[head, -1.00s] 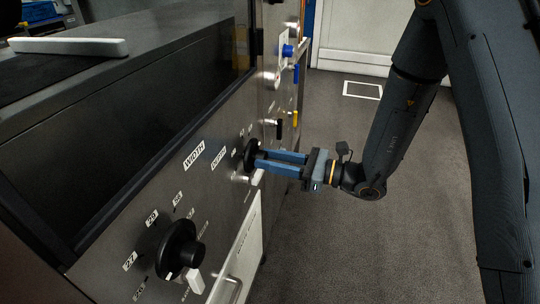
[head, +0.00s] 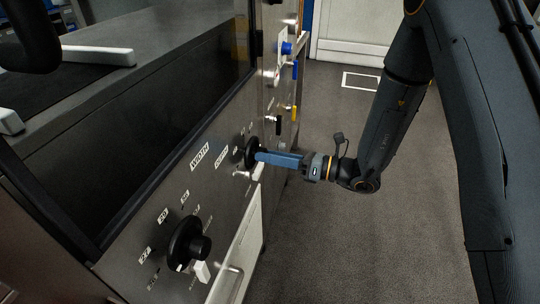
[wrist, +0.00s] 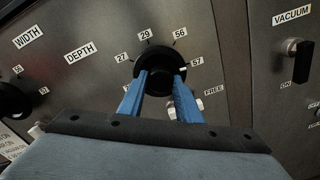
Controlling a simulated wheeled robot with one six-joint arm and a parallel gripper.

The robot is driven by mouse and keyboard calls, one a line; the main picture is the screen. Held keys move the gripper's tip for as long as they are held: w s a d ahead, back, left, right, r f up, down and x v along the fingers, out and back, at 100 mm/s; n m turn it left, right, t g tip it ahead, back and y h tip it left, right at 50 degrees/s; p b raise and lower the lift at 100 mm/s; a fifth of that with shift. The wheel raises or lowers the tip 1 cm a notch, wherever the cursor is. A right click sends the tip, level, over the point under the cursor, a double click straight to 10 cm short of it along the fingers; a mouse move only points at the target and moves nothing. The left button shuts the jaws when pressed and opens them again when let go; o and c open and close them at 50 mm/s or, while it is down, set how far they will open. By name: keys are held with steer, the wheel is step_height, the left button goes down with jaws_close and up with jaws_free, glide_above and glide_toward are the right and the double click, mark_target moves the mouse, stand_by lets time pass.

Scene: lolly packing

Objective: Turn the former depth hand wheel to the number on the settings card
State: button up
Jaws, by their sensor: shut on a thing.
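My gripper (wrist: 161,76) is shut on the wheel's hub, with one blue finger on each side. In the head view the wheel (head: 249,153) shows edge-on at the tip of my gripper (head: 262,157). No settings card can be read in these frames.
The black width wheel (head: 184,243) sits nearer on the same panel. Blue, yellow and black knobs are farther along, with a VACUUM switch (wrist: 301,62) to the right. The floor to the right is clear.

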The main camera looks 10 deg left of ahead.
stand_by(0.4)
steer(key=o, duration=1)
steer(key=shift+s+d+r+b, duration=0.1)
steer(key=shift+d+b, duration=0.1)
steer(key=shift+d, duration=1.1)
steer(key=shift+s+d+f+b, duration=0.15)
steer(key=shift+d+b, duration=0.1)
steer(key=shift+d, duration=1.05)
steer(key=shift+s+d+r+b, duration=0.1)
steer(key=shift+d+r+b, duration=0.1)
steer(key=shift+d, duration=1.1)
